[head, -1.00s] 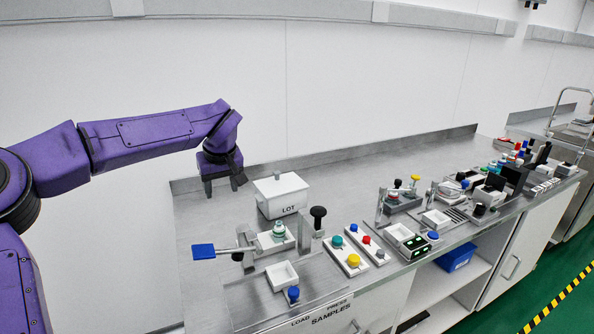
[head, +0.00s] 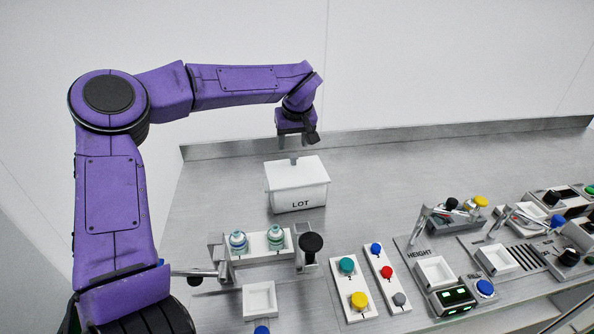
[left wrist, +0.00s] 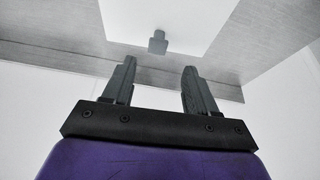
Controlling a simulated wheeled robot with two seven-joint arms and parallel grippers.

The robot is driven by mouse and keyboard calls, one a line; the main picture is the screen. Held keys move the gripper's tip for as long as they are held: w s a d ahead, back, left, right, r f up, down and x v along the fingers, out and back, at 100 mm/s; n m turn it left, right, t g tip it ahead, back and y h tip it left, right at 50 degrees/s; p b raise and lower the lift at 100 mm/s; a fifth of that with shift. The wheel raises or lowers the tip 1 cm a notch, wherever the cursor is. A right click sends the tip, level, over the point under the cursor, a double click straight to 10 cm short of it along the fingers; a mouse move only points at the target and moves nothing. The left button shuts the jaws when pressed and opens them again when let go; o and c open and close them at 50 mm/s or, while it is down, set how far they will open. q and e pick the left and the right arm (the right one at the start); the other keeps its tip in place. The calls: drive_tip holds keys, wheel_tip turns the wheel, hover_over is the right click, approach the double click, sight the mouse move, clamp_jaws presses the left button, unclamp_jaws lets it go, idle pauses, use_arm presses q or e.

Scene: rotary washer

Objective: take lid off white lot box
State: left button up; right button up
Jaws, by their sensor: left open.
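The white lot box (head: 297,197), marked LOT, stands on the steel bench towards the back. Its white lid (head: 310,172) is on, with a small grey knob (head: 293,158) on top; the knob also shows in the left wrist view (left wrist: 158,42). My left gripper (head: 296,142) is open and empty, just above the far part of the lid. In the left wrist view its two fingers (left wrist: 159,68) are spread and point towards the knob, which appears beyond the tips and between them. They do not appear to touch it. My right gripper is not in view.
Button panels (head: 385,277) and other devices lie to the right.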

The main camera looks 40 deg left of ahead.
sight(293, 154)
use_arm(q)
drive_tip(key=x, duration=0.4)
drive_tip(key=shift+w+d+f+p, duration=0.2)
drive_tip(key=shift+w+f+p, duration=0.1)
drive_tip(key=shift+f+p, duration=0.1)
drive_tip(key=shift+a+f, duration=0.2)
drive_tip(key=shift+f, duration=0.25)
clamp_jaws()
drive_tip(key=shift+r, duration=0.1)
